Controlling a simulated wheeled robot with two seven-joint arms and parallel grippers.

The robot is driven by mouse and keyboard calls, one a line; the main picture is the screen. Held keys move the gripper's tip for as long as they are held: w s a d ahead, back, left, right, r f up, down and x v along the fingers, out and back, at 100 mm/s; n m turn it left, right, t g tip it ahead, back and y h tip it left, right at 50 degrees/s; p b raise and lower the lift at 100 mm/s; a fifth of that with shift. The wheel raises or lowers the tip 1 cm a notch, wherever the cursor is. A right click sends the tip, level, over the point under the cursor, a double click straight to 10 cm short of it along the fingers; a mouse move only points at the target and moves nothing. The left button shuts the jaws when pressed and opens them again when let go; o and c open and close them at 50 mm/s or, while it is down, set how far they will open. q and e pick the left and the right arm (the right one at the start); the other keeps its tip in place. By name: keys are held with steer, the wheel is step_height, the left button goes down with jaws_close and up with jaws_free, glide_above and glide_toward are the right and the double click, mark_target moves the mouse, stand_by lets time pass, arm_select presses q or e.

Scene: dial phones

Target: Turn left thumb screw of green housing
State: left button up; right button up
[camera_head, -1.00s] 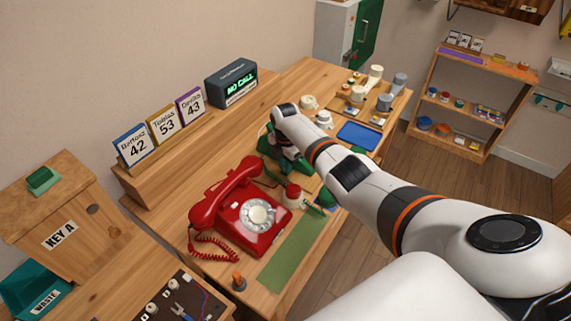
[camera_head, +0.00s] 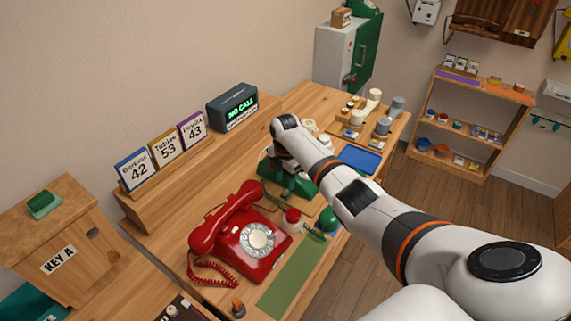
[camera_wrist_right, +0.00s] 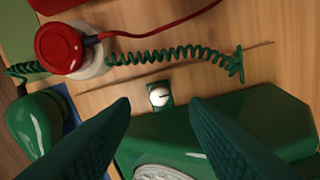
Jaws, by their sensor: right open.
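The green housing (camera_wrist_right: 240,130) lies below the gripper, with part of a pale dial at the lower edge of the right wrist view. In the head view the green housing (camera_head: 300,187) is partly covered by my right arm. A pale slotted thumb screw (camera_wrist_right: 159,95) sits on a small green tab at the housing's edge. My right gripper (camera_wrist_right: 160,103) is open, its fingers on either side of the screw in the picture, with no contact visible. In the head view this gripper (camera_head: 285,165) is above the housing, mostly hidden. My left gripper is out of view.
A red dial phone (camera_head: 240,240) stands near the housing. A white pot with a red top (camera_wrist_right: 62,48), a coiled green cord (camera_wrist_right: 180,55) and a green handset (camera_wrist_right: 38,125) lie close to the gripper. A blue tray (camera_head: 360,159) is farther back.

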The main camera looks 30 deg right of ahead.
mark_target(286, 191)
step_height(286, 191, up, 8)
steer(key=shift+f, duration=0.25)
stand_by(0.5)
